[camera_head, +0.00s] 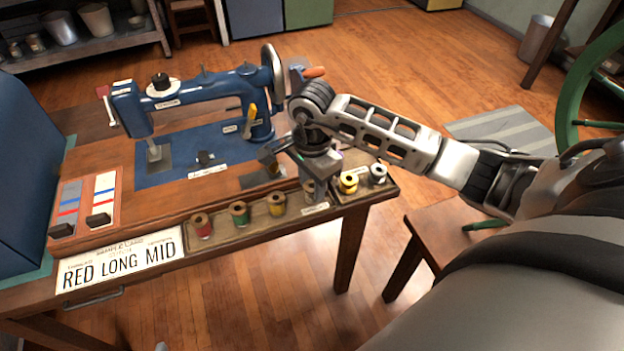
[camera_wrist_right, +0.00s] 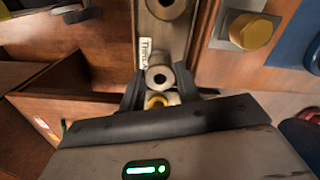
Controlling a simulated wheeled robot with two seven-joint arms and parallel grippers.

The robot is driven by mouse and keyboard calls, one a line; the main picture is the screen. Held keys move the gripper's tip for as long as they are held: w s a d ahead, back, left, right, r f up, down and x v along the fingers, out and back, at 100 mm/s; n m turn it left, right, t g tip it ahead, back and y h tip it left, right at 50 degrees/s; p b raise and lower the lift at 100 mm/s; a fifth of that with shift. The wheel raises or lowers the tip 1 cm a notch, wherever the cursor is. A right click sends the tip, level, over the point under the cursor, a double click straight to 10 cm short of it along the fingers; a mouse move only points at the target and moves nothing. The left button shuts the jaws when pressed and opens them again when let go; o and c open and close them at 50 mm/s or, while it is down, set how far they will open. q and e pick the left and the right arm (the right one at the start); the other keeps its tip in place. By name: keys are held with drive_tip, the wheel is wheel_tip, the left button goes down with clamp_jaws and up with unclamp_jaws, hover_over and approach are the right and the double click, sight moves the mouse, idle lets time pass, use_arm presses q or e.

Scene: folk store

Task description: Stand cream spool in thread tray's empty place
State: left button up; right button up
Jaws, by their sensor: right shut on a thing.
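The thread tray (camera_head: 228,246) runs along the table's front edge, with a red spool (camera_head: 201,225), a green spool (camera_head: 239,213) and a yellow spool (camera_head: 276,204) standing in a row. My right gripper (camera_head: 309,174) points down over the tray's right end. It is shut on the pale cream spool (camera_wrist_right: 160,78), which is upright between the fingers in the right wrist view. In the head view its lower part (camera_head: 308,188) shows beneath the gripper, right of the yellow spool. I cannot tell whether its base touches the tray. My left gripper is not in view.
A smaller tray (camera_head: 349,200) at the right holds another yellow spool (camera_head: 348,183) and a grey-white spool (camera_head: 379,174). A blue sewing machine (camera_head: 195,90) stands behind. A sign (camera_head: 120,262) reads RED LONG MID. A stool (camera_head: 440,225) is at the right.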

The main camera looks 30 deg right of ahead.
drive_tip(key=shift+f, duration=0.2)
drive_tip(key=o, duration=0.7)
